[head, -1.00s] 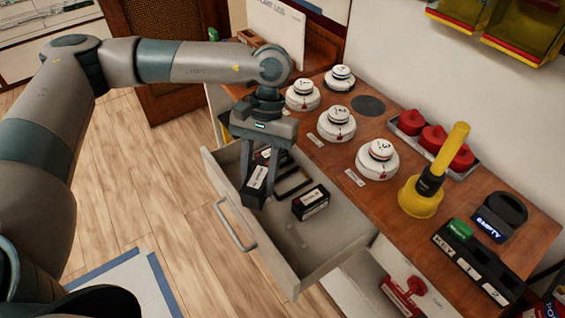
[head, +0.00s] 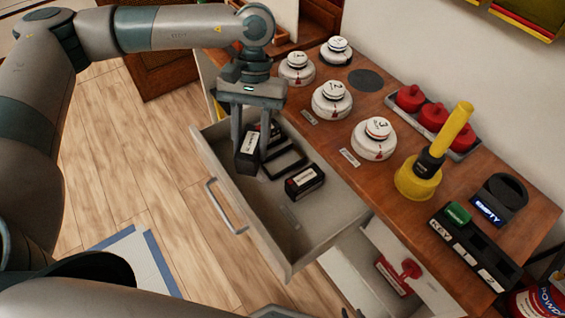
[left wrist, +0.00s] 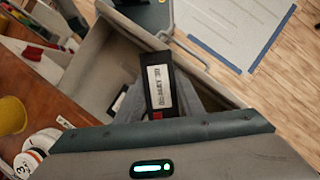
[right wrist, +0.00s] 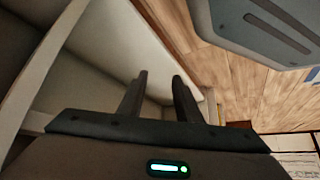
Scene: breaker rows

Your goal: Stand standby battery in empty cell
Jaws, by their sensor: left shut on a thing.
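A black battery with a white label (head: 248,150) is held upright, slightly tilted in the picture, between the fingers of my left gripper (head: 251,140). It hangs over the back left part of the open grey drawer (head: 322,240). The left wrist view shows the label on the held battery (left wrist: 160,88), blurred. An empty black cell frame (head: 290,163) lies in the drawer just right of it. A second black battery (head: 305,181) lies nearer the front, and another (head: 276,129) is partly hidden behind the gripper. My right gripper (right wrist: 159,78) is open and empty beside pale panels.
A lower drawer (head: 375,270) with a red item stands open.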

